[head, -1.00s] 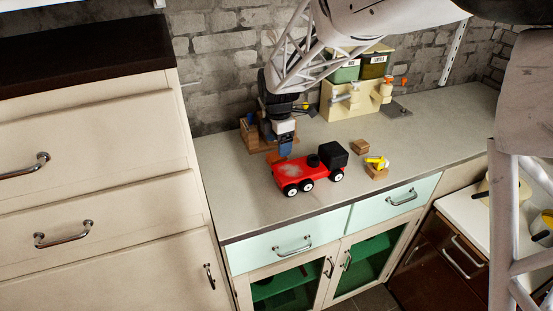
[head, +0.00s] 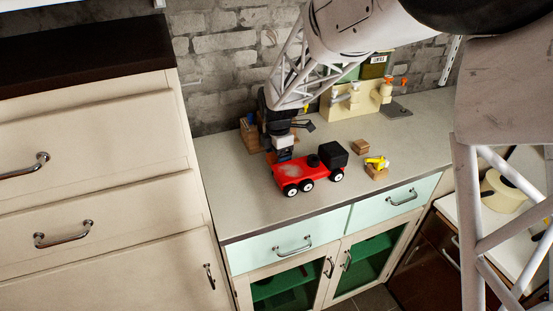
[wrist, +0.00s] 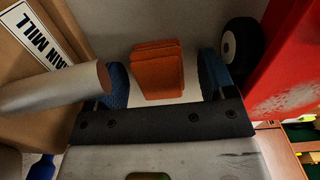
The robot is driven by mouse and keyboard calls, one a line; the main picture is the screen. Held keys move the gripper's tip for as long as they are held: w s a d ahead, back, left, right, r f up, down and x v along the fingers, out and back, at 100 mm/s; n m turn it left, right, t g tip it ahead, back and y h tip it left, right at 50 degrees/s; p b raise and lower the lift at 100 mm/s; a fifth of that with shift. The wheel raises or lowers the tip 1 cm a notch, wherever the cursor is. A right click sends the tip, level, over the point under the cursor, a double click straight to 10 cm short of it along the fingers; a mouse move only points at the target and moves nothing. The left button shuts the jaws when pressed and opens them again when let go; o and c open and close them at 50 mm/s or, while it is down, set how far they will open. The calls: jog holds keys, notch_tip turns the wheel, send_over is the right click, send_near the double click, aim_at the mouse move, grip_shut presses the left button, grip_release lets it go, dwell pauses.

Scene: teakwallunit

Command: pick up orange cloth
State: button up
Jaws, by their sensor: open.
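The orange cloth (wrist: 157,70) looks like a small folded stack on the grey counter in the wrist view. My gripper (wrist: 164,77) is open, with one blue fingertip to the left of the cloth and one to the right. Gaps show on both sides, so neither finger touches it. In the head view my gripper (head: 284,155) points down just behind the left end of a red toy truck (head: 305,175). The cloth is hidden there.
The truck (wrist: 290,70) and its wheel stand close by the right finger. A brown box (wrist: 40,70) with a partly visible "MILL" label and a grey cylinder are close by the left finger. Small wooden blocks (head: 360,146) lie right of the truck. The front-left counter is clear.

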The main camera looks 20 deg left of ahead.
jog(key=c, duration=1)
jog(key=shift+r, duration=0.1)
jog(key=shift+r, duration=4.95)
jog(key=o, duration=0.4)
jog(key=c, duration=0.3)
